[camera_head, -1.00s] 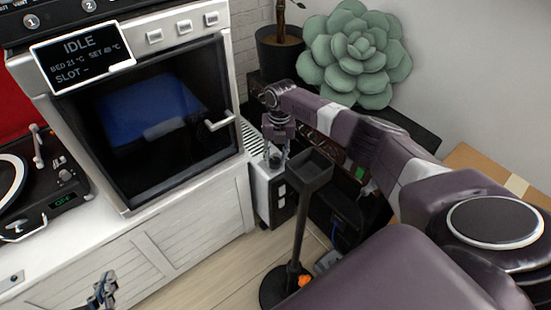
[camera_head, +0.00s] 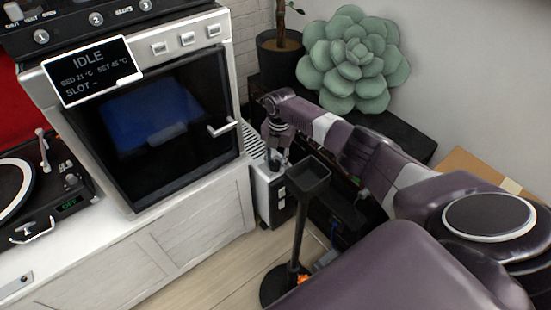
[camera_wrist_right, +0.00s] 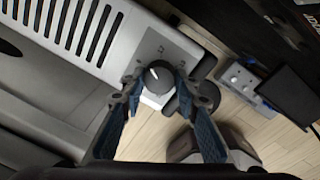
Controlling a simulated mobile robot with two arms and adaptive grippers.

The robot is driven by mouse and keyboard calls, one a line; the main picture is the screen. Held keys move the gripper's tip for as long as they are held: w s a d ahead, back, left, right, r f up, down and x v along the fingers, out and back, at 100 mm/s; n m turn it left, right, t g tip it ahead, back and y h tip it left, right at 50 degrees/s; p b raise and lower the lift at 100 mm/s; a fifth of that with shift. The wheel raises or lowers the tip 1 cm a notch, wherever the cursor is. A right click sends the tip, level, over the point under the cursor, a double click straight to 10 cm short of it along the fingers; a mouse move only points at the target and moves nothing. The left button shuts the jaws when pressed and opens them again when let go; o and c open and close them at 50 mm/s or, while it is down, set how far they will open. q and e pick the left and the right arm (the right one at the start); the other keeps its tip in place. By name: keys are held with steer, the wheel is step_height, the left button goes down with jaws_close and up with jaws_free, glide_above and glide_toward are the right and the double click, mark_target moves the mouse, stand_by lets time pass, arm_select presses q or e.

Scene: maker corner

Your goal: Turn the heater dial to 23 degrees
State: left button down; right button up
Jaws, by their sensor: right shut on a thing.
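The heater (camera_head: 262,188), a pale box with a vented top and dark side, stands on the floor beside the white cabinet. Its dial (camera_wrist_right: 158,77), dark-topped with a pale pointer mark, sits on a grey panel in the right wrist view. Small marks on the panel above the dial are too blurred to read surely. My right gripper (camera_wrist_right: 158,84) has a blue-padded finger on each side of the dial and is shut on it. In the head view the right gripper (camera_head: 275,157) points down at the heater's top. My left gripper is out of view.
A black stand with a square tray (camera_head: 308,172) rises close in front of the heater. A white oven cabinet (camera_head: 215,195) is at the left. A potted plant (camera_head: 278,58) and a large succulent (camera_head: 355,60) are behind. A turntable (camera_head: 25,190) lies far left.

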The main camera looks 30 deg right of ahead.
mark_target(275, 165)
steer(key=m+p, duration=0.1)
steer(key=m, duration=0.2)
steer(key=shift+r+m+p, duration=0.15)
steer(key=shift+m+p, duration=0.2)
steer(key=shift+m, duration=0.05)
steer(key=m+p, duration=0.1)
steer(key=m, duration=0.4)
steer(key=shift+h+p, duration=0.3)
steer(key=shift+p, duration=0.1)
arm_select(q)
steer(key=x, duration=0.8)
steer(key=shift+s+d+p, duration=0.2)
steer(key=shift+p, duration=0.15)
arm_select(e)
steer(key=shift+m, duration=1.4)
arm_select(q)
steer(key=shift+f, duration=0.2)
arm_select(e)
steer(key=o, duration=1.2)
steer(key=shift+c, duration=0.2)
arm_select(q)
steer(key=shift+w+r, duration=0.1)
arm_select(e)
step_height(275, 165, up, 12)
steer(key=shift+s+a, duration=0.2)
steer(key=shift+s, duration=0.15)
